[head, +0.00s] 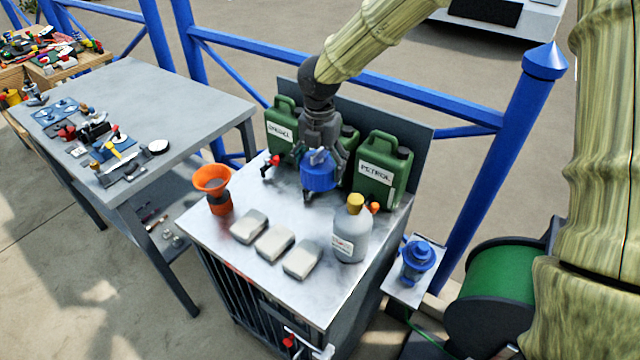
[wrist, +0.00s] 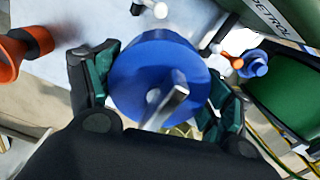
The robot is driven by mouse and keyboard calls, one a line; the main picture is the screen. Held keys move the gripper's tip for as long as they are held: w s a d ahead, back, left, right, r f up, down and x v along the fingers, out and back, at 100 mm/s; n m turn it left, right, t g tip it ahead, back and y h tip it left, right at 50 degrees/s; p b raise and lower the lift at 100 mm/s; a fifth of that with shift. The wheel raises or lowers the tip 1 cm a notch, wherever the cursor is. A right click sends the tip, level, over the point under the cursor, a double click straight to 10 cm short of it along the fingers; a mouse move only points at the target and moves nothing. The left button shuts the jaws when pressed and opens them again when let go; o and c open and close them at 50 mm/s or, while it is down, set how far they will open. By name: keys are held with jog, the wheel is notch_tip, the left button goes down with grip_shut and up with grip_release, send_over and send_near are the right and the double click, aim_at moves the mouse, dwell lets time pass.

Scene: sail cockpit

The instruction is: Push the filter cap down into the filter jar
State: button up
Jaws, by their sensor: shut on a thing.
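The filter cap (head: 317,176) is a round blue piece with a grey metal bar handle on top. My gripper (head: 320,165) points down and is shut on it, above the back part of the metal cabinet top. In the wrist view the cap (wrist: 150,62) sits between the two green-padded fingers, its handle toward the camera. A blue flanged housing (head: 417,262), which looks like the filter jar, stands on a small light plate right of the cabinet. It shows in the wrist view (wrist: 254,63) at the right. The cap is well apart from it. The cap's underside is hidden.
Green diesel (head: 281,128) and petrol (head: 379,175) cans stand behind my gripper. A grey bottle (head: 351,232), several pale blocks (head: 275,242) and an orange funnel (head: 211,188) stand on the cabinet top. A blue railing post (head: 500,165) and green hose reel (head: 505,285) flank the housing.

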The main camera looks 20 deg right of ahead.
aim_at(320, 150)
notch_tip(320, 150, up, 3)
jog(key=shift+r, duration=0.2)
jog(key=shift+r+p, duration=1.4)
jog(key=shift+p, duration=0.15)
